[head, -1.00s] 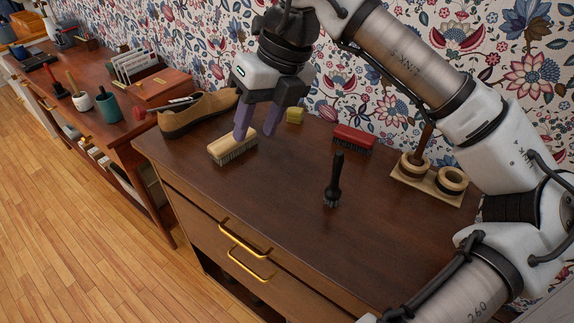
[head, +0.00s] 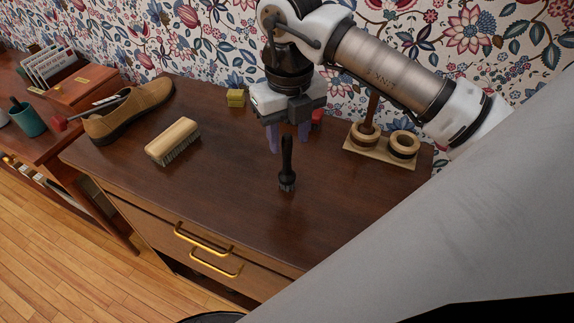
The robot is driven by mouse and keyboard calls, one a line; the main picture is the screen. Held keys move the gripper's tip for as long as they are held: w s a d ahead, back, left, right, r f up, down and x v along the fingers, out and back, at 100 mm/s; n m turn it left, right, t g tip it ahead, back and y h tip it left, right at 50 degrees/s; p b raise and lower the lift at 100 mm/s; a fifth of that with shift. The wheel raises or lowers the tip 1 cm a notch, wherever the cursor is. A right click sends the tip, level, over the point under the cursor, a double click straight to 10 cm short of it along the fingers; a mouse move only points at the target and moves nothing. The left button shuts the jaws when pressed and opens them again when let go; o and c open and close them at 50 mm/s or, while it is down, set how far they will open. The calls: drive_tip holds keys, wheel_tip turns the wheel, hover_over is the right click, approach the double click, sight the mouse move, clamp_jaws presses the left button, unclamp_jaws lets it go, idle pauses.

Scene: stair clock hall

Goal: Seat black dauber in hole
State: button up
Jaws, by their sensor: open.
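The black dauber (head: 287,165) stands upright on its bristles on the dark wooden dresser top, handle up. My gripper (head: 288,139) is open, pointing down, with its two purple fingers showing left and right of the handle's top. I cannot tell whether the fingers are around the handle or behind it. A light wooden holder (head: 372,156) with two raised ring holes stands at the back right. Its left hole has a brown-handled dauber (head: 371,110) in it. Its right hole (head: 403,143) looks empty.
A light wooden brush (head: 173,141) and a tan shoe (head: 128,112) are on the left. A yellow block (head: 235,98) is at the back. A red brush (head: 316,117) is mostly hidden behind my gripper. The dresser's front (head: 225,210) is clear.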

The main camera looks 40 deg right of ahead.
sight(287, 153)
drive_tip(key=f, duration=0.1)
drive_tip(key=f+p, duration=0.1)
drive_tip(key=f, duration=0.3)
drive_tip(key=shift+a+p, duration=0.25)
drive_tip(key=shift+p, duration=0.1)
clamp_jaws()
drive_tip(key=shift+r, duration=0.1)
